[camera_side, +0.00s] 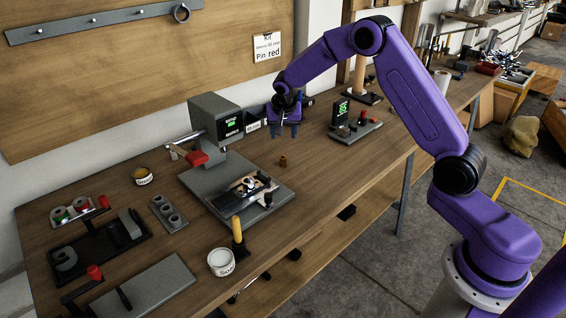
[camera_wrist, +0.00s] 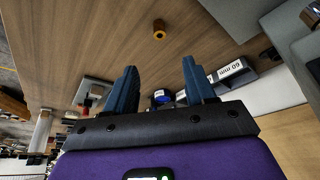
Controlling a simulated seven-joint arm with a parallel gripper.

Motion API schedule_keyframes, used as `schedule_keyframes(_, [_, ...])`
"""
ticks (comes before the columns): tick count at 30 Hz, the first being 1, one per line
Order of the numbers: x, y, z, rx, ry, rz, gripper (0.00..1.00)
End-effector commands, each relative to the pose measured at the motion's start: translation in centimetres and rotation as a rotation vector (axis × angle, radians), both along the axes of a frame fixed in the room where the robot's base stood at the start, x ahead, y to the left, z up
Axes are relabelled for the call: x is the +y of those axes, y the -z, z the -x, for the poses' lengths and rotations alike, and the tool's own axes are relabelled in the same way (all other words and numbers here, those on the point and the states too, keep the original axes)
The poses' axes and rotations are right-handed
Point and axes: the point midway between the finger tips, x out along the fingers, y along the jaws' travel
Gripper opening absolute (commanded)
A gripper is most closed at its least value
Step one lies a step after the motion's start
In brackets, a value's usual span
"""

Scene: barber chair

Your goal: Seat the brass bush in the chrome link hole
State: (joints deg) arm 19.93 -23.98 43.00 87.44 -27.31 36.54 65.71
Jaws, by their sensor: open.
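The brass bush (camera_side: 283,160) is a small brown-gold cylinder standing on the wooden bench, right of the grey press. It also shows in the wrist view (camera_wrist: 159,30), upper middle, with a dark hole in its end. My gripper (camera_side: 286,135) hangs above and apart from the bush in the side view. Its blue fingers (camera_wrist: 160,66) are spread and empty in the wrist view. A small shiny piece (camera_side: 248,185), perhaps the chrome link, lies in a dark fixture (camera_side: 238,198) on the press base. Its hole cannot be made out.
The grey press (camera_side: 215,122) has a red-ended lever (camera_side: 197,158). A black post stands on its base near the fixture. A yellow-topped cylinder (camera_side: 237,229) and a white tub (camera_side: 221,262) stand in front. A gauge stand (camera_side: 352,125) is right. Bench around the bush is clear.

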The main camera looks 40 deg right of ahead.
Motion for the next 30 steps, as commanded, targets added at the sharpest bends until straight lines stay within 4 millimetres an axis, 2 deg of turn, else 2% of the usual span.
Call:
schedule_keyframes(3, [-0.6, 2.3, -0.6, 0.004, 0.000, 0.000, 0.54])
schedule_keyframes(12, [-1.8, 6.8, -2.0, 0.001, -0.001, 0.000, 0.54])
schedule_keyframes(23, [-2.5, 9.1, -2.7, 0.001, -0.002, 0.000, 0.54])
schedule_keyframes(30, [-3.2, 12.0, -3.5, 0.001, -0.001, 0.000, 0.54])
